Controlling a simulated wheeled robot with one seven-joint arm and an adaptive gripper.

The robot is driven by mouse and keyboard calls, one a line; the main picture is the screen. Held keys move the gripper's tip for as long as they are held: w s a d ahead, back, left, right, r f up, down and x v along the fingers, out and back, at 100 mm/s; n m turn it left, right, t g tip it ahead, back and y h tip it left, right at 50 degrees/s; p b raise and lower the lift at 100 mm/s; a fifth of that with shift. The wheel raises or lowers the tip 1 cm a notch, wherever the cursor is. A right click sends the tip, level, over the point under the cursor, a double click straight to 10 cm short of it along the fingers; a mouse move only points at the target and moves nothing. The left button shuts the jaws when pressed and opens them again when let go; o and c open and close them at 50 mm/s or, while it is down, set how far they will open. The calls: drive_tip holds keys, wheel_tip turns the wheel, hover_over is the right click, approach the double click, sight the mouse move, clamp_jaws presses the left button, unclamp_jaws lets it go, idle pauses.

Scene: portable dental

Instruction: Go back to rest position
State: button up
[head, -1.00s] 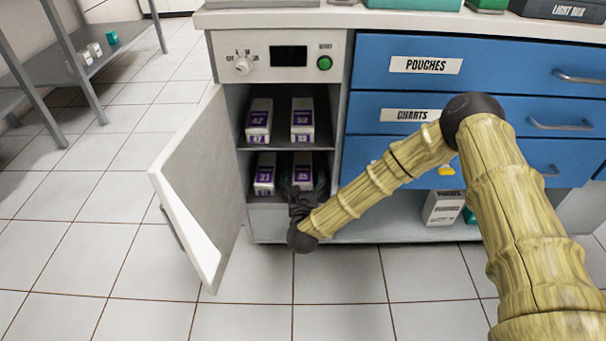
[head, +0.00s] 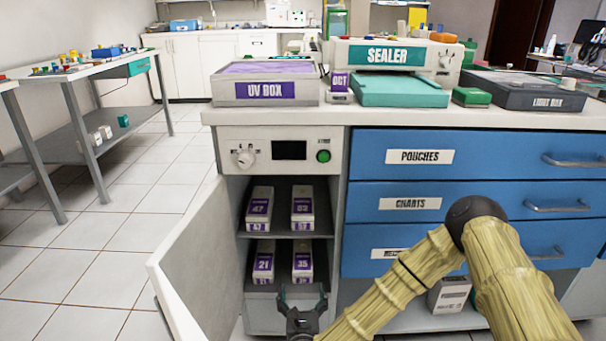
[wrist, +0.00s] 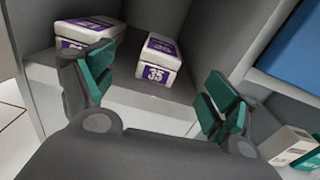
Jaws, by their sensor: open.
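My gripper (head: 302,300) is open and empty, just in front of the lower shelf of the open cabinet (head: 228,150). In the wrist view its two teal-padded fingers (wrist: 155,95) are spread apart, with box 35 (wrist: 160,62) beyond them and not touched. Box 35 (head: 302,262) stands on the lower right of the shelf in the head view. Box 21 (head: 264,262) stands to its left. Boxes 47 (head: 259,208) and 53 (head: 302,208) stand on the upper shelf; the second number is hard to read.
The cabinet door (head: 190,270) hangs open on the left. Blue drawers (head: 480,155) are on the right, under my arm. The counter holds a UV box (head: 265,90), a sealer (head: 390,55) and a light box (head: 530,92). The floor (head: 90,255) at left is clear.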

drive_tip(key=s+d+f+n+g+y+p, duration=0.1)
drive_tip(key=s+d+f+n+g+y, duration=0.15)
drive_tip(key=s+f+n+g, duration=0.5)
drive_tip(key=s+d+f+n+g+y+p, duration=0.1)
drive_tip(key=s+d+f+n+g, duration=0.2)
drive_tip(key=s+f+n, duration=0.75)
drive_tip(key=s+d+r+n+g+h+p, duration=0.2)
drive_tip(key=s+d+n+g+h, duration=0.35)
drive_tip(key=s+d+n, duration=1.35)
wheel_tip(320, 180, up, 38)
drive_tip(key=s+a+m+g+y+p, duration=0.1)
drive_tip(key=s+m+p, duration=0.1)
drive_tip(key=p, duration=3.5)
drive_tip(key=shift+s+a+g+y+p, duration=0.15)
drive_tip(key=shift+a+g+y+p, duration=0.15)
drive_tip(key=shift+g, duration=0.1)
